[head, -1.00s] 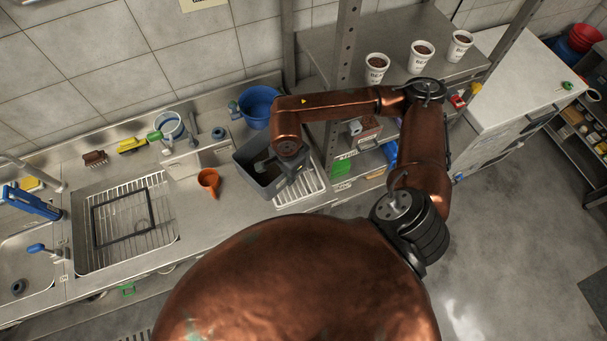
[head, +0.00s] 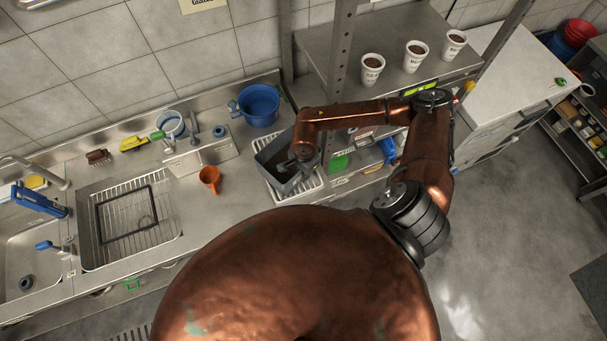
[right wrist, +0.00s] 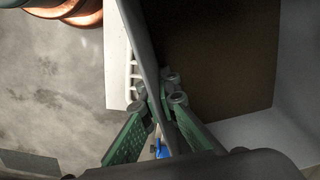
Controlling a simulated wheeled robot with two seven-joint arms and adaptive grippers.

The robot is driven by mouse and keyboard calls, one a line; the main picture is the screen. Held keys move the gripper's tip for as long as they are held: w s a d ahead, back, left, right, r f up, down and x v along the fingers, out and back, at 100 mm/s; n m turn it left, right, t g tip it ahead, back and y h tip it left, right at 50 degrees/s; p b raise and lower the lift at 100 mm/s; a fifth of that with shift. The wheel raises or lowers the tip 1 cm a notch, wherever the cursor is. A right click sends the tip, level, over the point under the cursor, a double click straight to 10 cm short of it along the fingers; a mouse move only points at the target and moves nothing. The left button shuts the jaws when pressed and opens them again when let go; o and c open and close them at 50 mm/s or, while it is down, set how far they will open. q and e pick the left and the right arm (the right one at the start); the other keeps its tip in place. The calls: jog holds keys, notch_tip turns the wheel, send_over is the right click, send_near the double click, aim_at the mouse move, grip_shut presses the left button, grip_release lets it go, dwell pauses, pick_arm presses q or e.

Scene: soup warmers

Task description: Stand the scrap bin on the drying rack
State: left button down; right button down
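The scrap bin is a grey open-topped box (head: 268,158) at the right end of the counter in the head view. It looks somewhat tilted and overlaps the white slatted drying rack (head: 311,187); I cannot tell whether it touches the rack. My right gripper (head: 303,165) is at the bin's right side, partly hidden by my arm. In the right wrist view the green fingers of the gripper (right wrist: 166,108) close on the thin bin wall (right wrist: 150,50), and the bin's dark inside (right wrist: 215,55) shows. White rack slats (right wrist: 133,75) show beside it. My left gripper is not in view.
A steel shelf post (head: 342,50) rises close to my right arm. White cups (head: 372,70) stand on the shelf.

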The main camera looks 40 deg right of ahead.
jog(key=c, duration=2.6)
grip_release()
jog(key=shift+f, duration=0.15)
jog(key=shift+c, duration=0.2)
jog(key=o, duration=0.5)
jog(key=shift+r, duration=0.45)
notch_tip(320, 180, up, 12)
jog(key=b, duration=0.2)
jog(key=shift+s+f+b, duration=0.15)
jog(key=shift+f+b, duration=0.1)
jog(key=shift+b, duration=0.15)
jog(key=shift+f, duration=0.1)
